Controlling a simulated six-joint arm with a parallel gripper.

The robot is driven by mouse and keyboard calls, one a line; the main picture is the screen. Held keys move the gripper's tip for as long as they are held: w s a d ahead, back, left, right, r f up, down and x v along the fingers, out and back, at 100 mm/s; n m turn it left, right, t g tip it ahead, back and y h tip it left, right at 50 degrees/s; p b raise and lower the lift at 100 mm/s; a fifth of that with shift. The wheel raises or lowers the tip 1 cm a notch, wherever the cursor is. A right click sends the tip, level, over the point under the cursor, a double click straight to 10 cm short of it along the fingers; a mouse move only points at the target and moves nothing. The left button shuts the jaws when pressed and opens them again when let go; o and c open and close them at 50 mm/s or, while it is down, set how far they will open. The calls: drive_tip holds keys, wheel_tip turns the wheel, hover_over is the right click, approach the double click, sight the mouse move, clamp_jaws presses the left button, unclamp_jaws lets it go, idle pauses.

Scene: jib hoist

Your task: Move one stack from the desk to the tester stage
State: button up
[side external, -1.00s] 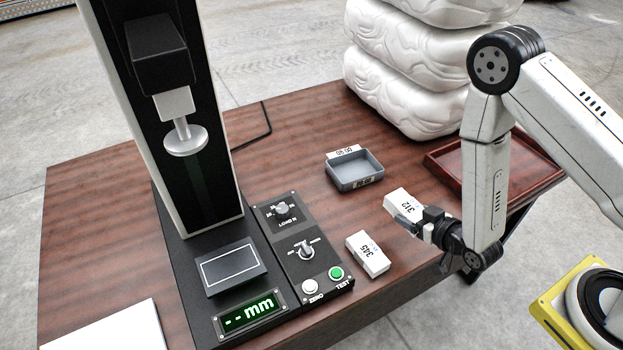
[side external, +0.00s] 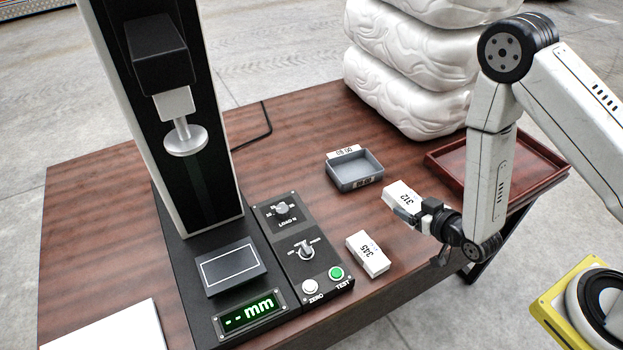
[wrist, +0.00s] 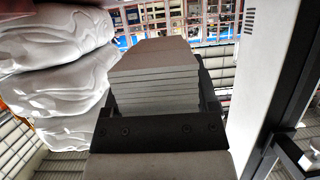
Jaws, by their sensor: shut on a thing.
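A white stack marked 312 (side external: 400,193) is between the fingers of my gripper (side external: 410,210), which is shut on it from the right side of the desk. In the wrist view the stack (wrist: 155,85) shows as several thin layers between the dark fingers. Whether it touches the desk is hard to tell. A second white stack marked 345 (side external: 368,254) lies on the desk (side external: 310,110), apart from the gripper. The tester stage (side external: 232,268) is a dark block with a white outlined rectangle. It is empty, below the tester's round press foot (side external: 186,138).
A grey tray (side external: 355,172) stands behind the stacks. A red-brown wooden tray (side external: 450,165) is at the right edge. A control panel (side external: 303,245) with knobs and buttons lies between stacks and stage. White wrapped bundles (side external: 410,80) are piled at the back. A tall tester column (side external: 195,190) rises behind the stage.

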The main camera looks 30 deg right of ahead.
sight(405, 190)
drive_tip(key=w+r, duration=0.1)
drive_tip(key=r, duration=0.1)
drive_tip(key=w+r, duration=0.1)
drive_tip(key=r, duration=0.1)
drive_tip(key=w+d+r, duration=0.1)
drive_tip(key=w+r, duration=0.1)
drive_tip(key=shift+w+r, duration=0.1)
drive_tip(key=shift+r, duration=0.3)
wheel_tip(405, 190, up, 10)
drive_tip(key=w+d, duration=0.2)
drive_tip(key=shift+w+d+m+h, duration=0.15)
drive_tip(key=shift+m+h, duration=0.15)
drive_tip(key=shift+h, duration=0.1)
drive_tip(key=shift+r, duration=0.1)
